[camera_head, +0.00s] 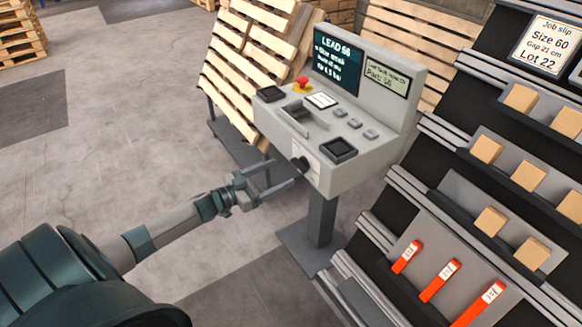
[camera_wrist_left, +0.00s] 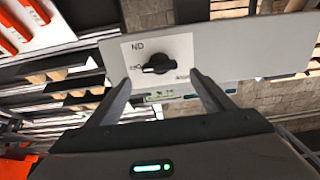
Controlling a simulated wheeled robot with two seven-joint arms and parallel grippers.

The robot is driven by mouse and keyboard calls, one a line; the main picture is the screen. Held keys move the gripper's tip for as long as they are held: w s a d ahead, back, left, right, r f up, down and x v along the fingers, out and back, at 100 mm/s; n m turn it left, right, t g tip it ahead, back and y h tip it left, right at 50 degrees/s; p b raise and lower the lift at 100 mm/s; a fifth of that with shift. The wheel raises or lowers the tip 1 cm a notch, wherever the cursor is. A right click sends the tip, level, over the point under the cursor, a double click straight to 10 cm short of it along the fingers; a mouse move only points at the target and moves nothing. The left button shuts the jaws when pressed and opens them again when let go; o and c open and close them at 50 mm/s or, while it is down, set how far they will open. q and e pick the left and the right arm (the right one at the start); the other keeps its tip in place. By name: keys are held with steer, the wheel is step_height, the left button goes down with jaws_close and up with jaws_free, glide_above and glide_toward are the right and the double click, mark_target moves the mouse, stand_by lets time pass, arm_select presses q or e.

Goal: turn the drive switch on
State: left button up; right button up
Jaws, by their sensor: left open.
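The drive switch is a black rotary knob (camera_head: 299,164) on a white plate low on the front face of the grey control console (camera_head: 345,175). In the left wrist view the knob (camera_wrist_left: 157,65) sits ahead of and between the fingertips, with its grip bar lying roughly sideways. Small markings on the plate are too blurred to read fully. My left gripper (camera_head: 284,171) reaches in from the left and is open, just short of the knob. Its two fingers (camera_wrist_left: 161,80) are spread with nothing between them. My right gripper does not show.
The console top carries a red button (camera_head: 302,82), a handle, several keys and a screen (camera_head: 337,62). A sloped rack (camera_head: 425,180) with wooden blocks and orange-red tagged pieces stands close on the right. Pallets (camera_head: 245,75) lean behind.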

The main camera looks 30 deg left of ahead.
mark_target(296, 166)
arm_select(q)
steer(key=x, duration=0.4)
steer(key=shift+w+d, duration=0.1)
steer(key=shift+w, duration=0.15)
steer(key=shift+w+d+p, duration=0.25)
steer(key=shift+w+p, duration=0.05)
steer(key=shift+w, duration=0.2)
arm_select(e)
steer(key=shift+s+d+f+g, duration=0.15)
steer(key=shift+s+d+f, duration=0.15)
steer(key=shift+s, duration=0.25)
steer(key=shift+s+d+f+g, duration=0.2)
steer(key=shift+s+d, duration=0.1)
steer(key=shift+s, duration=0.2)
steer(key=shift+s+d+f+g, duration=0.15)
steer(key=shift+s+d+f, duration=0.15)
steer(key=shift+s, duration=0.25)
arm_select(q)
steer(key=c, duration=0.9)
steer(key=shift+c, duration=0.7)
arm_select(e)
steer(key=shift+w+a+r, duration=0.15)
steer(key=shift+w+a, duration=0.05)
